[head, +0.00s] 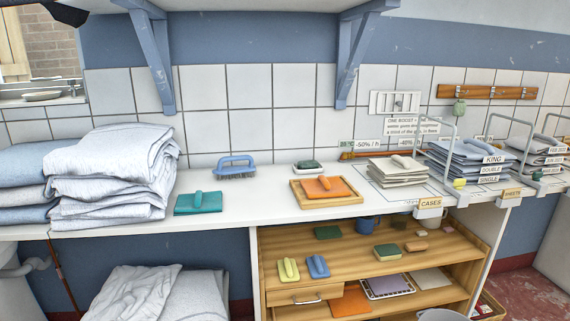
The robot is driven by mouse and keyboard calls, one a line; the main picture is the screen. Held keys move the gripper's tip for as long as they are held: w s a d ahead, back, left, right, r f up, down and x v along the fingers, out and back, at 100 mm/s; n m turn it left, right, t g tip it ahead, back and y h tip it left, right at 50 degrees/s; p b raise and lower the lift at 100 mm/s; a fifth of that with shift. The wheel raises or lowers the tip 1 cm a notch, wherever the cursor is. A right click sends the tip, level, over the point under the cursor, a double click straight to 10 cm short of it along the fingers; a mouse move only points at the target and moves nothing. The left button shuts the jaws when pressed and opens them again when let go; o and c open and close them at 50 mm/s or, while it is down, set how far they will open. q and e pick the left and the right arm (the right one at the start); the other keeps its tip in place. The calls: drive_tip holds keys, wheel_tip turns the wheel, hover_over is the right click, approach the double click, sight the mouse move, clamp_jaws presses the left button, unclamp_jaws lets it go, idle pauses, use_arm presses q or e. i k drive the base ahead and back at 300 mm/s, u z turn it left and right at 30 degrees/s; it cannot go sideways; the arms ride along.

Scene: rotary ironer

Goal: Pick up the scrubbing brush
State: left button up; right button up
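An orange pad with a similar grip (325,187) lies on a wooden tray to the right. A small dark green-topped block (307,166) lies behind that tray. Neither of my grippers is in view.
Folded pale linen (115,175) is piled at the counter's left. Folded cloth stacks (398,170) and wire-framed labelled stacks (468,160) fill the right. Wall brackets (152,60) reach down above the counter. An open wooden shelf unit (350,262) below holds several small pads and blocks.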

sight(221, 171)
drive_tip(key=z, duration=0.45)
drive_tip(key=i, duration=0.95)
drive_tip(key=u, duration=0.1)
